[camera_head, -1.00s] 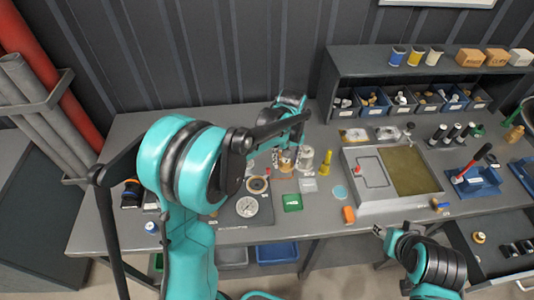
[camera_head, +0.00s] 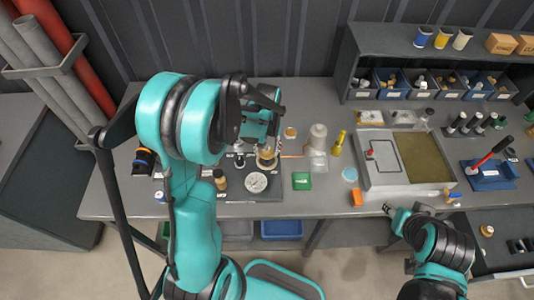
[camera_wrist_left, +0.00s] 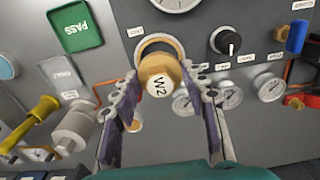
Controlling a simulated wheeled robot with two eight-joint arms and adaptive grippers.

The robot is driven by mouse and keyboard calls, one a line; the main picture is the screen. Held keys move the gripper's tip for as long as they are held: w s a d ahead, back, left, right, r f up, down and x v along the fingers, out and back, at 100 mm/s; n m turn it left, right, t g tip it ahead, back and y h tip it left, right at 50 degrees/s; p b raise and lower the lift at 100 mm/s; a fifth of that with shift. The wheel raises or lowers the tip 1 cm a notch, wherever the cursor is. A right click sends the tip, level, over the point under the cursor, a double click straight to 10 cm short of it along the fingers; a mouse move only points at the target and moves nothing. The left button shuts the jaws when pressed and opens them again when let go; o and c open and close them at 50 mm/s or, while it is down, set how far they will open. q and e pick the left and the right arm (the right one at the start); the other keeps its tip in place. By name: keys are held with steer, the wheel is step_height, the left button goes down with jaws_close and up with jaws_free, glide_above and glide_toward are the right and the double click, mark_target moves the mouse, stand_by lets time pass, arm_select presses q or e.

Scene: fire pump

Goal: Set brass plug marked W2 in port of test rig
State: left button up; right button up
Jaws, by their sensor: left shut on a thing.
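The brass plug marked W2 (camera_wrist_left: 157,78) shows its white labelled end in the left wrist view, between the two fingers. My left gripper (camera_wrist_left: 158,103) is shut on it. The plug covers part of a brass ring (camera_wrist_left: 164,42), which looks like a port of the grey test rig panel (camera_wrist_left: 255,143). I cannot tell whether the plug touches the ring or is inside it. In the head view the left gripper (camera_head: 263,143) is over the back of the rig (camera_head: 232,192), with brass (camera_head: 267,158) below it. My right gripper (camera_head: 389,209) is near the bench's front edge; its jaws are unclear.
Gauges (camera_wrist_left: 229,93), a black knob (camera_wrist_left: 226,41) and a blue valve handle (camera_wrist_left: 296,36) stand close by on the rig. A green PASS tag (camera_wrist_left: 75,27), a pale cylinder (camera_head: 318,137) and a yellow tool (camera_head: 339,143) lie to one side. A grey tray (camera_head: 377,187) stands right.

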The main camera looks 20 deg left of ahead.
mark_target(267, 154)
arm_select(q)
steer(key=shift+w+f, duration=0.1)
steer(key=shift+f, duration=1.4)
steer(key=shift+f+b, duration=0.1)
steer(key=shift+b, duration=0.3)
steer(key=shift+f+b, duration=0.55)
steer(key=o, duration=1.3)
steer(key=shift+o, duration=0.2)
steer(key=shift+r, duration=0.1)
